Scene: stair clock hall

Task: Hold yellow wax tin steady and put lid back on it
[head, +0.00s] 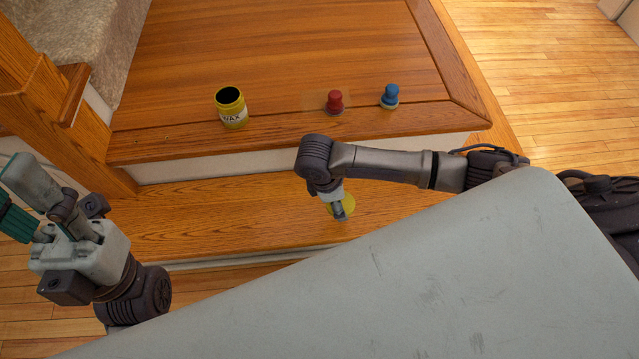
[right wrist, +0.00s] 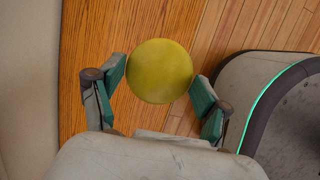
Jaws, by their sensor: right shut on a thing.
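The yellow wax tin (head: 234,116) stands upright and open on the upper wooden step, its dark inside showing and a WAX label on its side. The round yellow lid (head: 348,207) is at my right gripper (head: 340,212), over the lower step. In the right wrist view the lid (right wrist: 160,71) sits between the two green-padded fingers of the right gripper (right wrist: 160,88), which is shut on it. My left gripper (head: 22,205) is at the far left, away from the tin, with nothing seen in it; its finger gap is hard to make out.
A red knobbed object (head: 334,101) and a blue knobbed object (head: 390,97) stand on the upper step (head: 280,50), right of the tin. A wooden post (head: 50,110) rises at the left. The upper step behind the tin is clear.

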